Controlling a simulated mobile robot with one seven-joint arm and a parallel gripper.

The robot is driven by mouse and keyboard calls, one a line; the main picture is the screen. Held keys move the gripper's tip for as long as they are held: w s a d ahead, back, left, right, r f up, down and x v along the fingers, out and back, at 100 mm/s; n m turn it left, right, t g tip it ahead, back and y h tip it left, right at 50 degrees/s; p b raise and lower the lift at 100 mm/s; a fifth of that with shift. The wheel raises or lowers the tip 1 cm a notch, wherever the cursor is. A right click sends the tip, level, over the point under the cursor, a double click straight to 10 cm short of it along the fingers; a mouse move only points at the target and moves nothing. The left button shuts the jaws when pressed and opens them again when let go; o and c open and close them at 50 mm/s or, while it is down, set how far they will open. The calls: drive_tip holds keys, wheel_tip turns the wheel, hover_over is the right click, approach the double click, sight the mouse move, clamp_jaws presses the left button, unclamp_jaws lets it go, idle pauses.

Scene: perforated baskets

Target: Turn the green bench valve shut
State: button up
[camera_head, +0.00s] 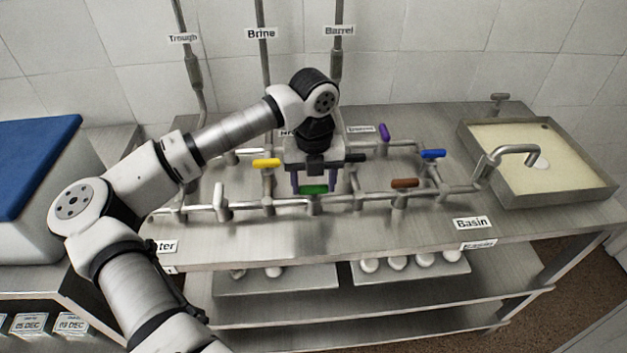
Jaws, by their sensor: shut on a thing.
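The green bench valve handle (314,190) sits on the front pipe run, near the middle of the steel bench. It lies roughly left to right, in line with that pipe. My gripper (314,187) points down from above and is shut on the green handle, one finger at each side of it. The gripper body hides part of the pipework behind the handle.
Close by on the pipes are a yellow handle (266,162), a brown handle (404,183), a blue handle (433,153), a purple handle (384,132) and a white handle (220,194). A basin (598,196) stands at right. The bench front (340,236) is clear.

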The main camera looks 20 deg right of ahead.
sight(314, 186)
drive_tip(key=shift+f+m+b, duration=0.1)
drive_tip(key=shift+m+b, duration=0.2)
drive_tip(key=shift+b, duration=0.15)
drive_tip(key=m+b, duration=0.2)
drive_tip(key=b, duration=0.1)
drive_tip(key=shift+f+m+b, duration=0.2)
drive_tip(key=shift+m+b, duration=0.2)
drive_tip(key=m+b, duration=0.4)
drive_tip(key=shift+r, duration=0.15)
drive_tip(key=m+b, duration=0.2)
drive_tip(key=m, duration=0.3)
drive_tip(key=shift+r+m, duration=0.1)
drive_tip(key=shift+m, duration=0.3)
drive_tip(key=m+b, duration=0.1)
drive_tip(key=m, duration=0.3)
drive_tip(key=shift+r+m, duration=0.1)
drive_tip(key=shift+m, duration=0.2)
drive_tip(key=o, duration=1)
drive_tip(key=shift+r, duration=0.1)
wheel_tip(314, 186, up, 14)
drive_tip(key=shift+f+b, duration=0.2)
drive_tip(key=shift+b, duration=0.2)
